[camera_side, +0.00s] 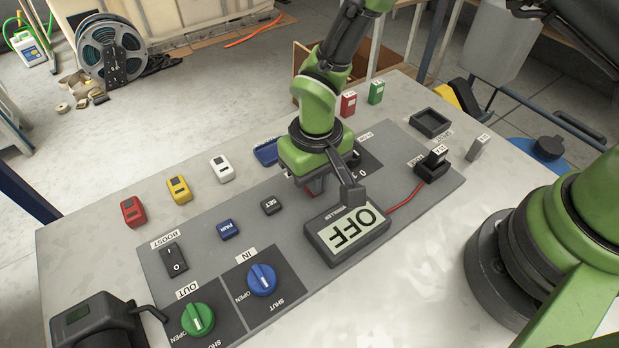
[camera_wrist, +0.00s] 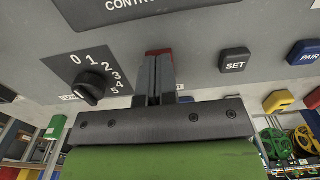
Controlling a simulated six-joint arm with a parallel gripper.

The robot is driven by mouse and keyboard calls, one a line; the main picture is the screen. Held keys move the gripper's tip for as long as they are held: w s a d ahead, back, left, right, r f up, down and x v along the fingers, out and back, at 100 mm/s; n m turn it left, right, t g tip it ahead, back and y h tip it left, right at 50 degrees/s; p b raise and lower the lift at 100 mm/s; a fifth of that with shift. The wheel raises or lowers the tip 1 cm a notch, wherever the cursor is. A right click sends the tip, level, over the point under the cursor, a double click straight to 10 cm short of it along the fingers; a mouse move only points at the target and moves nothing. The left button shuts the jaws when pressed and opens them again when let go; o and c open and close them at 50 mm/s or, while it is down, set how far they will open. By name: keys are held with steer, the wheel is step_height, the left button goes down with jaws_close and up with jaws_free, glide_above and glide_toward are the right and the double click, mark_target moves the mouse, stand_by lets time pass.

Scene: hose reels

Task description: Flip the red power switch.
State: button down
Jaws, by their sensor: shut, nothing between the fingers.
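The red power switch (camera_side: 316,186) is mostly hidden under my gripper in the side view; a bit of red shows by the fingers. In the wrist view a strip of the red switch (camera_wrist: 158,52) shows just beyond my fingertips. My gripper (camera_wrist: 159,66) is shut and empty, its fingers pressed together. The fingertips are at or right over the switch; I cannot tell whether they touch it. In the side view my gripper (camera_side: 308,192) is low over the grey panel (camera_side: 215,262). The display (camera_side: 348,228) in front of it reads OFF.
The numbered dial (camera_wrist: 91,92) and the SET button (camera_wrist: 235,62) flank my fingers. A blue IN knob (camera_side: 262,280), a green OUT knob (camera_side: 198,320) and a BOOST rocker (camera_side: 174,260) stand at left.

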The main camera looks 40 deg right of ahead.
steer(key=shift+r, duration=3.5)
